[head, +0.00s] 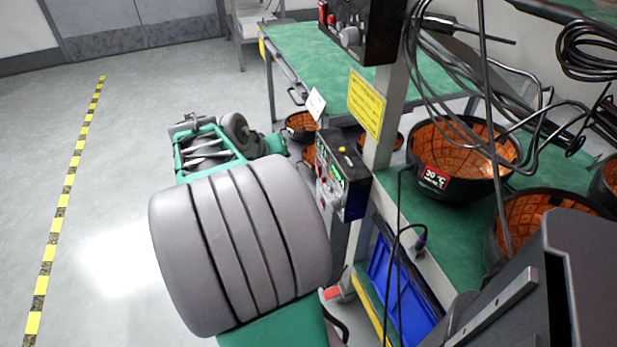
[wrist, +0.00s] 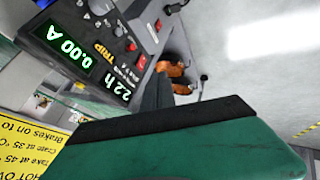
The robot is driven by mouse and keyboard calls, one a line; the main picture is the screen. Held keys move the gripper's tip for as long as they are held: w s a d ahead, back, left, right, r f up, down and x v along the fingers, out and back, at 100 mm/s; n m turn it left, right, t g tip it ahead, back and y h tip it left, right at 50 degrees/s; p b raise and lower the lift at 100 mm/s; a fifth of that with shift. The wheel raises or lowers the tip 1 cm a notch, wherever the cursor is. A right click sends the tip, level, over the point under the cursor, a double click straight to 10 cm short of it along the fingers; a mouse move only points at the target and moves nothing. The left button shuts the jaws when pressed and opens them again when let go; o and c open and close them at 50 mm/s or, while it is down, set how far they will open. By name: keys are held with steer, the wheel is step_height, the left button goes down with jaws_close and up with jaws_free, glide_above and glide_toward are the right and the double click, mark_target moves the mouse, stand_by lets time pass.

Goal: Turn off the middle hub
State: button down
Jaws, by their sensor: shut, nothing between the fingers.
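A dark hub box (head: 355,200) with a lit green display hangs by the rack post, in the middle of the head view. My gripper (wrist: 157,90) is shut and empty, close to the hub's face; contact cannot be told. A green part of mine with a dark edge covers the lower wrist view. Another hub (head: 380,35) is at the top of the head view.
A yellow sign (head: 366,103) is on the post above the hub. Black bowls with orange insides (head: 460,155) stand on the green bench (head: 410,205). Cables (head: 490,90) hang at the right. A blue bin (head: 385,285) is below. The floor at left is clear.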

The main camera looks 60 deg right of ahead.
mark_target(317, 169)
steer(key=s+d+f+b, duration=0.2)
steer(key=s+d+f, duration=0.1)
steer(key=d+f, duration=0.4)
steer(key=shift+s+d+b, duration=0.2)
steer(key=shift+d+b, duration=0.1)
steer(key=shift+d, duration=0.6)
steer(key=shift+s+d+r+p, duration=0.1)
steer(key=shift+d+r+p, duration=0.05)
steer(key=shift+r+p, duration=0.3)
steer(key=shift+s+d+r+p, duration=0.1)
steer(key=shift+r+p, duration=0.25)
steer(key=shift+r, duration=0.05)
